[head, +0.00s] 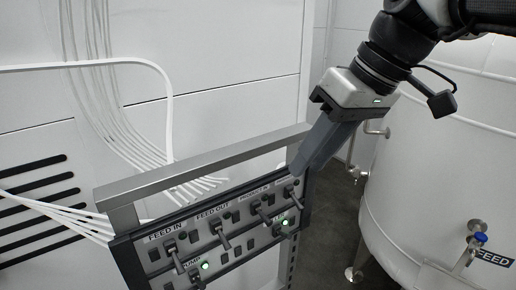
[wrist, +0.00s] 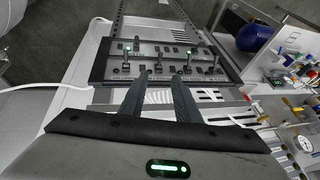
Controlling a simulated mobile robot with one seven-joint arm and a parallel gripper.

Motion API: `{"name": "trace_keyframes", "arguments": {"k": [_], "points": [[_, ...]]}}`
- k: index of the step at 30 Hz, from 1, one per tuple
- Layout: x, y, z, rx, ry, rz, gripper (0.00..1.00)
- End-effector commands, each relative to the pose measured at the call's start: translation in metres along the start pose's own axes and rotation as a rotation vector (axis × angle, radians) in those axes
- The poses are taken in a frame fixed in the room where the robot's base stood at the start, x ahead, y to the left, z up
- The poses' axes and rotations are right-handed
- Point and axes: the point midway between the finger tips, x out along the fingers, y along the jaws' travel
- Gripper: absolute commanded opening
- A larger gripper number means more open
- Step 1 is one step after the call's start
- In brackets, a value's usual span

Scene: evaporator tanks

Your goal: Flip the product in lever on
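A dark control panel (head: 129,256) in a grey metal frame carries several small levers in two rows. The product in lever (head: 263,212) is in the upper row, under the small "PRODUCT IN" label, right of the feed out lever (head: 220,236). Its handle tilts outward and down like its neighbours; no lit lamp shows beside it. My gripper (head: 303,166) points down at the panel's upper right end, near the rightmost upper lever. In the wrist view its two fingers (wrist: 161,74) are apart with nothing between them; several levers stand beyond the tips, their labels unreadable.
Green lamps glow by a lower left lever (head: 204,266) and a lower right lever (head: 285,222). A metal bar (head: 200,165) runs above the panel, and white cables (head: 170,120) hang behind it. A large white tank (head: 440,170) stands at right.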

Motion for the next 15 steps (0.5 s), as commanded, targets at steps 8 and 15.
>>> {"name": "trace_keyframes", "arguments": {"k": [8, 15], "points": [[0.061, -0.001, 0.001, -0.001, -0.007, -0.001, 0.30], [0.113, 0.000, 0.001, 0.000, -0.007, -0.001, 0.30]]}}
